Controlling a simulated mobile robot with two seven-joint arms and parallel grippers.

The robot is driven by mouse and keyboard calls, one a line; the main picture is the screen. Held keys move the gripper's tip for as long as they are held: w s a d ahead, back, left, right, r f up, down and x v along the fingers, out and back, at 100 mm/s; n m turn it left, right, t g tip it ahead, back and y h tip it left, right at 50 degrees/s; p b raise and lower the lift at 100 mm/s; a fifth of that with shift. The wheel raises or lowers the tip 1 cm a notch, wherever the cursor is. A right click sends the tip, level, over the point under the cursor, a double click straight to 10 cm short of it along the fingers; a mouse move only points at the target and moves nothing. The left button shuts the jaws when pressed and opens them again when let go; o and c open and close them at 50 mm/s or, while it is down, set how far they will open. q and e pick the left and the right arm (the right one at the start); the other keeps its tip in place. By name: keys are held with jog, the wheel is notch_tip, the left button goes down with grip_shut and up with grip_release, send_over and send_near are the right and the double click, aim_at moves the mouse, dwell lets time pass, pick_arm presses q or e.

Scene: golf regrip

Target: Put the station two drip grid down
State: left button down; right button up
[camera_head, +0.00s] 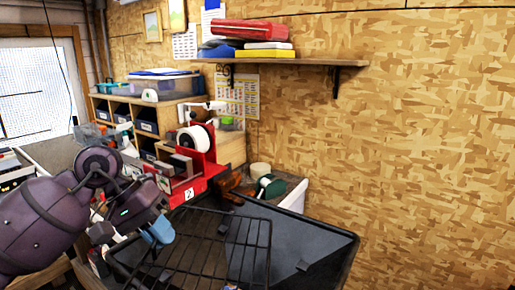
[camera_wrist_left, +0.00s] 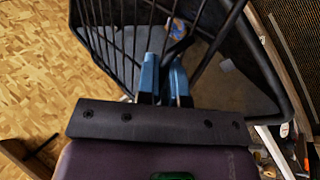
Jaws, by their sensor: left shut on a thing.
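The drip grid (camera_head: 222,243) is a black wire rack, seen in the head view over the dark drip tray (camera_head: 335,252). My left gripper (camera_head: 160,234) with blue fingertips is shut on the grid's left side. In the left wrist view, the fingers (camera_wrist_left: 163,80) close at the wires of the grid (camera_wrist_left: 112,30), with the tray (camera_wrist_left: 262,62) behind them. I cannot tell whether the grid touches the tray. My right gripper is in neither view.
A red vise (camera_head: 195,150) with a label reading 2 stands behind the tray. A white bin (camera_head: 293,192) with a green-topped item is at the back right. Wooden cubbies (camera_head: 140,112) stand at the back left, and a loaded wall shelf (camera_head: 290,62) hangs above.

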aim_at(147, 251)
pick_arm(q)
jog(key=shift+n, duration=0.5)
jog(key=a+f, duration=0.1)
jog(key=s+a+f, duration=0.1)
jog(key=f, duration=0.1)
jog(key=shift+s+a+f, duration=0.1)
jog(key=shift+a+f, duration=0.15)
jog(key=shift+a, duration=0.1)
jog(key=shift+s+a+f+t, duration=0.15)
jog(key=shift+f+t, duration=0.15)
jog(key=shift+f, duration=0.2)
jog(key=shift+s+a, duration=0.1)
jog(key=shift+a, duration=0.05)
dwell(0.6)
